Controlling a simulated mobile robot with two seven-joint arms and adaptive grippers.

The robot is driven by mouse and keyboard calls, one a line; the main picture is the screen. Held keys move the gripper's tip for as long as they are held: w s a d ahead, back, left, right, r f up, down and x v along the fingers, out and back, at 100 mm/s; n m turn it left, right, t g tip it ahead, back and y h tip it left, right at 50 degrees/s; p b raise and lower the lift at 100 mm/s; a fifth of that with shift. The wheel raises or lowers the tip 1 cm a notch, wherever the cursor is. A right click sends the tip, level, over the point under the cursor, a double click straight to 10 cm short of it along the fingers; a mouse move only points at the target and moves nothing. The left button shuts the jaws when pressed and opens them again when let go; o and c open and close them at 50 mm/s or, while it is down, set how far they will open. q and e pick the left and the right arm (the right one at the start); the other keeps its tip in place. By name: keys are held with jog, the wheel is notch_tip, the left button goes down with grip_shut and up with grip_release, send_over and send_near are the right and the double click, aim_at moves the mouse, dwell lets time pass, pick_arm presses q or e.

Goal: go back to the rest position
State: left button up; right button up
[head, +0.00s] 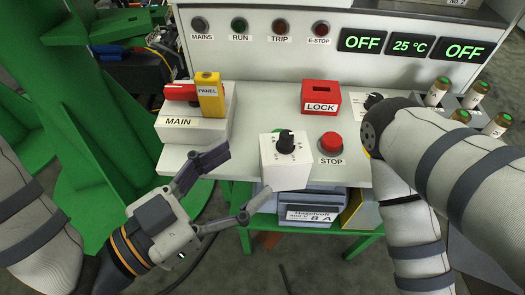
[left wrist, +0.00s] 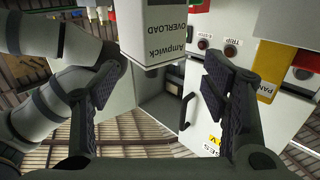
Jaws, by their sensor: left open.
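My left gripper (head: 238,178) is open and empty in the head view, left of and in front of a white box with a black dial (head: 285,160). Its two fingers are spread, with one fingertip close to the box's lower left side. In the left wrist view the open fingers (left wrist: 150,100) frame free space. A white box labelled "Ampwick Overload" (left wrist: 160,30) hangs upside down in that picture, beyond the fingers. My right arm (head: 450,160) comes in from the right in the head view; its gripper does not show.
The bench holds the MAIN switch box with a red handle (head: 182,93), a yellow PANEL tag (head: 209,95), a red LOCK block (head: 320,98) and a red STOP button (head: 331,141). Several green-topped cylinders (head: 462,117) stand at right. A green frame (head: 70,110) rises at left. Boxes lie below the bench.

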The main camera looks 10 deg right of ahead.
pick_arm(q)
jog(key=shift+s+a, duration=0.3)
jog(key=shift+a, duration=0.15)
jog(key=s+a+f+n+g+y+p, duration=0.2)
jog(key=s+a+f+n+y+p, duration=0.15)
jog(key=f, duration=0.25)
jog(key=s+a+f+n+g+y+p, duration=0.2)
jog(key=s+a+f+y, duration=0.25)
jog(key=f, duration=0.25)
jog(key=s+a+f+n+g+y+p, duration=0.1)
jog(key=s+a+n+g+y+p, duration=0.1)
jog(key=s+a, duration=0.5)
jog(key=s+a+f+n+g+y+p, duration=0.1)
jog(key=s+a+n+g+y+p, duration=0.1)
jog(key=s+a+n+g+y, duration=0.3)
jog(key=s+a, duration=0.3)
jog(key=s, duration=0.3)
jog(key=shift+s+f+y, duration=0.3)
jog(key=shift+f+y, duration=0.1)
pick_arm(e)
jog(key=w+r+t, duration=0.3)
jog(key=w+r, duration=0.5)
jog(key=r, duration=0.2)
jog(key=shift+w, duration=0.4)
pick_arm(q)
jog(key=shift+w, duration=0.1)
jog(key=shift+c, duration=0.6)
pick_arm(e)
jog(key=shift+r, duration=0.15)
